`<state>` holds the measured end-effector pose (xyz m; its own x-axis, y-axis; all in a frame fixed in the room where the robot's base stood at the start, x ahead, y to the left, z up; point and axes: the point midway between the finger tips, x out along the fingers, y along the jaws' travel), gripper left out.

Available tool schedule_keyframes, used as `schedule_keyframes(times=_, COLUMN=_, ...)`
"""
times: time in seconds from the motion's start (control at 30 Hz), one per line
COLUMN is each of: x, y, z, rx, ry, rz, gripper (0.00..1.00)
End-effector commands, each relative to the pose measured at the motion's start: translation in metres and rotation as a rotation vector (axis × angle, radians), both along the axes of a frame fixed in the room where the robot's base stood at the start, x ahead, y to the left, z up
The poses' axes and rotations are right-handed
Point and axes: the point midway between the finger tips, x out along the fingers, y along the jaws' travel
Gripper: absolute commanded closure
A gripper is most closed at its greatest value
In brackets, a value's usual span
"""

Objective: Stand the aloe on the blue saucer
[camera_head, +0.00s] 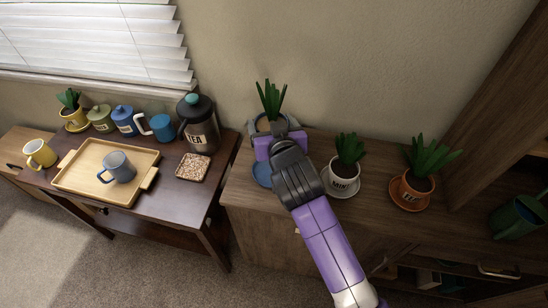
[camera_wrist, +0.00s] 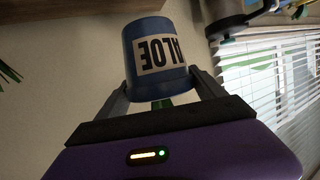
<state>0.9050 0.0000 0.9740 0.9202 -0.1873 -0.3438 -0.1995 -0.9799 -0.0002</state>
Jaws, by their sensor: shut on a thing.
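The aloe (camera_head: 270,98) has upright green leaves in a blue pot. In the wrist view its pot (camera_wrist: 157,55) appears upside down, with a white ALOE label. My gripper (camera_head: 271,131) is shut on the pot, one finger on each side. The pot looks raised, at the back left of the wooden cabinet near the wall; its exact height is hard to tell. The blue saucer (camera_head: 261,174) lies on the cabinet top at the left, in front of the aloe. My purple wrist hides much of the saucer.
Right of my arm, a mint plant (camera_head: 346,165) stands on a white saucer and another potted plant (camera_head: 414,175) on an orange saucer. A green watering can (camera_head: 518,215) is far right. A dark table left holds a tea jar (camera_head: 199,125), tray (camera_head: 75,179) and mugs.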

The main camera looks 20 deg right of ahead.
Motion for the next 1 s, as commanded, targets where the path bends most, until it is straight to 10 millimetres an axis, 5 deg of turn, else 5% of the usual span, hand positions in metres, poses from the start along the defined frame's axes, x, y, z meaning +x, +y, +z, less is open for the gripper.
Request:
schedule_keyframes(times=0.3, x=0.0, y=0.0, z=-0.07, rx=-0.001, ry=-0.001, rz=0.0, gripper=0.85)
schedule_keyframes(times=0.8, x=0.0, y=0.0, z=-0.125, rx=-0.001, ry=-0.002, rz=0.0, gripper=0.85)
schedule_keyframes(times=1.0, x=0.001, y=0.0, z=-0.131, rx=-0.001, ry=-0.005, rz=0.001, gripper=0.85)
